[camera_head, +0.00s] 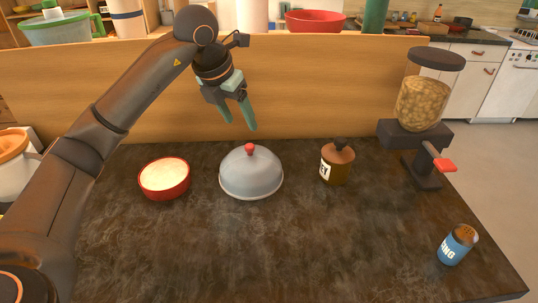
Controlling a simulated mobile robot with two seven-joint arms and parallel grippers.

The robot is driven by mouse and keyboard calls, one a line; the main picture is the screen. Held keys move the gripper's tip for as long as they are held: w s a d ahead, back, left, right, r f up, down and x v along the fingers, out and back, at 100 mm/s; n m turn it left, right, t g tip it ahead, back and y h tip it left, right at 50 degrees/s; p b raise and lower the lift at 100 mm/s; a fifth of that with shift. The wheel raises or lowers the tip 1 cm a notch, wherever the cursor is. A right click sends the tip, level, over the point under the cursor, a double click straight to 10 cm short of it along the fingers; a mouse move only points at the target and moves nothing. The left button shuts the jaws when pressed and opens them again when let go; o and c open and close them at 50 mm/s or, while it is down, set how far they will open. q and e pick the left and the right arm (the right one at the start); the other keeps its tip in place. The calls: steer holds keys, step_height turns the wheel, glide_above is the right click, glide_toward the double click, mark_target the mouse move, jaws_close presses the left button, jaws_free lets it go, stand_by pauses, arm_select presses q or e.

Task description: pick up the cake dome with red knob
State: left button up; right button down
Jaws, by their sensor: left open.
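The cake dome (251,177) is a grey, rounded cover with a small red knob (250,149) on top. It sits upright on the dark countertop, near the middle of the head view. My left gripper (239,128) hangs above the dome and slightly to the left of the knob, with its greenish fingers pointing down. It is open, holds nothing, and appears apart from the knob. My right gripper is not in view.
A red bowl with pale contents (165,179) stands left of the dome. A brown jar (336,164) stands to its right. A dispenser (423,105) and a blue can (457,246) are farther right. The front middle of the countertop (270,255) is clear. A wooden panel (330,85) rises behind.

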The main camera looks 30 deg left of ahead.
arm_select(q)
glide_above(248, 147)
steer(key=s, duration=0.2)
steer(key=f, duration=0.6)
steer(key=shift+d, duration=0.2)
steer(key=x, duration=0.3)
steer(key=p+x, duration=0.1)
steer(key=x, duration=0.1)
steer(key=shift+a+f, duration=0.3)
jaws_close()
steer(key=shift+r, duration=0.1)
stand_by(0.4)
